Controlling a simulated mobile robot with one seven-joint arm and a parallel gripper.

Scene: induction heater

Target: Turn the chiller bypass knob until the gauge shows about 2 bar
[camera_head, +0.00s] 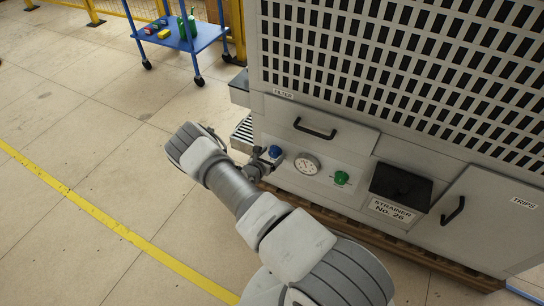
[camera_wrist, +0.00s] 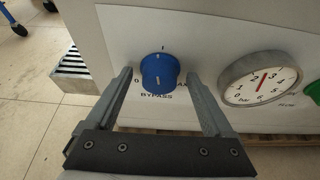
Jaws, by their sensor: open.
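The blue bypass knob (camera_wrist: 159,72) sits on the light panel above the word BYPASS. Its white mark looks roughly upright. My gripper (camera_wrist: 158,77) is open, with one finger on each side of the knob and a visible gap on both sides in the wrist view. The right finger partly covers the scale label there. The round bar gauge (camera_wrist: 259,79) is right of the knob; its red needle points up, seemingly near 3. In the head view the knob (camera_head: 275,151) and the gauge (camera_head: 307,164) show beside my gripper (camera_head: 266,159).
A green knob (camera_head: 341,178) is right of the gauge. A drawer handle (camera_head: 315,128) is above, and a black strainer box (camera_head: 401,187) further right. A blue cart (camera_head: 182,38) stands behind. The floor to the left is clear.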

